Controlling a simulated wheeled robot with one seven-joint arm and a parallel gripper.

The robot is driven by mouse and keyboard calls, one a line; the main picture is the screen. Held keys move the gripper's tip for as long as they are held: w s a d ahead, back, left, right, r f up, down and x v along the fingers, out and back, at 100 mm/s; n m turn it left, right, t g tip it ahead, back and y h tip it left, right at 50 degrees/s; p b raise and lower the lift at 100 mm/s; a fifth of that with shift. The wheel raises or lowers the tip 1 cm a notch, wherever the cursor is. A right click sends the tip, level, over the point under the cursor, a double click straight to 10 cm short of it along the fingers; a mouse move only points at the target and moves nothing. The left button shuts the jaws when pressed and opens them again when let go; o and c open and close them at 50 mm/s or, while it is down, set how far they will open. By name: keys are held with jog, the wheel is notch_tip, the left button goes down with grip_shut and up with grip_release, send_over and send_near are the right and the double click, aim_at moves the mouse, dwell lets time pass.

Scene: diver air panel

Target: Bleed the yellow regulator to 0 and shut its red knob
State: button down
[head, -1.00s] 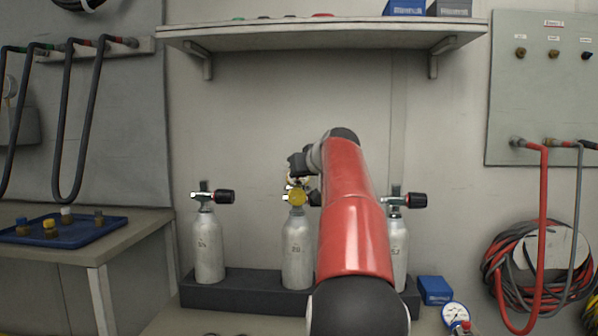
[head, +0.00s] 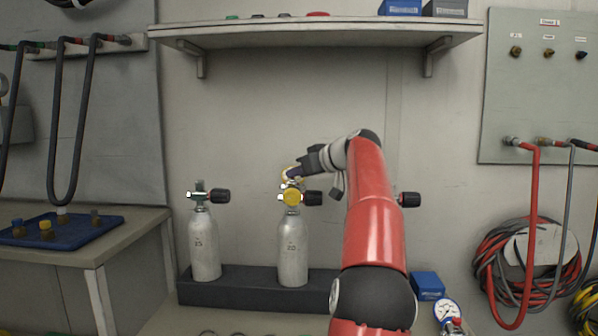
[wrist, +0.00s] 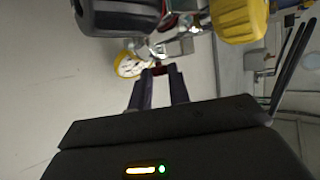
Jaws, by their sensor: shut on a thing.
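The yellow regulator sits on the middle silver cylinder (head: 292,250); its yellow round part (head: 291,197) faces me, with a black knob (head: 313,198) to its right. The yellow part (wrist: 240,18) and the black knob (wrist: 118,16) also show in the wrist view. A yellow-rimmed gauge with a white face (wrist: 130,65) is left of the fingertips; its reading is too small to tell. My gripper (wrist: 158,80) is shut on a small dark red knob (wrist: 160,69) between its fingertips, mostly hidden. In the head view my gripper (head: 298,172) is just above the yellow part.
A silver cylinder (head: 205,245) stands to the left in the dark rack (head: 235,292). A third is hidden behind my arm; its black knob (head: 409,199) shows. A shelf (head: 310,35) hangs above. A blue box (head: 428,286) and a loose gauge (head: 446,310) lie right.

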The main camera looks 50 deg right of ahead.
jog(key=c, duration=1.3)
grip_release()
jog(key=b+v, duration=0.1)
jog(key=v, duration=0.6)
jog(key=shift+s, duration=0.35)
jog(key=shift+r, duration=0.15)
